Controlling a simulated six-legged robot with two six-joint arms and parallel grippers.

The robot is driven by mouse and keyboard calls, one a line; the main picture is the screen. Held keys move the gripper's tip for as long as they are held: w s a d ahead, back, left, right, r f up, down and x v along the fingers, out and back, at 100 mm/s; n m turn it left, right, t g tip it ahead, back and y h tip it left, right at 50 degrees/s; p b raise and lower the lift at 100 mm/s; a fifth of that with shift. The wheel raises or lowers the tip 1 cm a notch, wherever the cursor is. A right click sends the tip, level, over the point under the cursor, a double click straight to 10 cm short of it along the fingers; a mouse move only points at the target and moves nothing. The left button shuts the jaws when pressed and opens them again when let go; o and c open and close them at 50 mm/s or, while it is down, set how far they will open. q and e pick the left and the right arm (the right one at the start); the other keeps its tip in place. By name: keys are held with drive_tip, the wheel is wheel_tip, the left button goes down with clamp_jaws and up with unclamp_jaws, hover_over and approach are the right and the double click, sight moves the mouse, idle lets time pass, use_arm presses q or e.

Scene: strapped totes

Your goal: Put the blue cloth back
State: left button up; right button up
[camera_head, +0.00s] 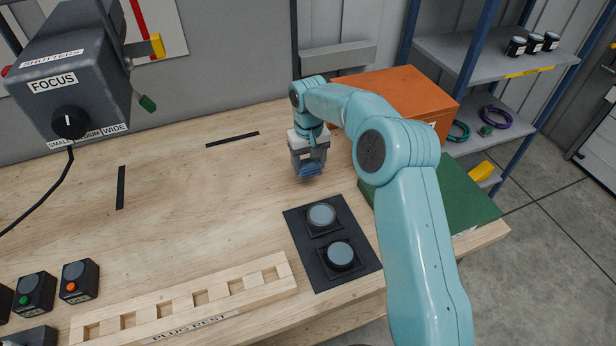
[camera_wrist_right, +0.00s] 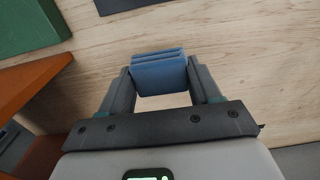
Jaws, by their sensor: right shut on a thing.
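The blue cloth (camera_wrist_right: 160,74) is a small folded block between the fingers of my right gripper (camera_wrist_right: 163,84) in the wrist view. Both fingers press on its sides. In the head view the cloth (camera_head: 311,169) shows just below my right gripper (camera_head: 310,163), above the wooden table behind the black pad. I cannot tell whether the cloth touches the table. My left gripper is not in view.
An orange box (camera_head: 405,88) and a green box (camera_head: 455,195) stand right of the gripper. A black pad with two round grey-topped pieces (camera_head: 306,252) lies in front. A wooden plug rest (camera_head: 180,305) is at the front left. The table's middle left (camera_head: 175,200) is mostly clear.

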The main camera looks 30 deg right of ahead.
sight(308, 186)
drive_tip(key=shift+a+f, duration=0.15)
drive_tip(key=shift+f, duration=0.7)
wheel_tip(308, 186, down, 4)
drive_tip(key=shift+r+p, duration=0.1)
drive_tip(key=shift+p, duration=0.4)
drive_tip(key=shift+f, duration=0.3)
drive_tip(key=shift+f, duration=0.15)
drive_tip(key=o, duration=1.1)
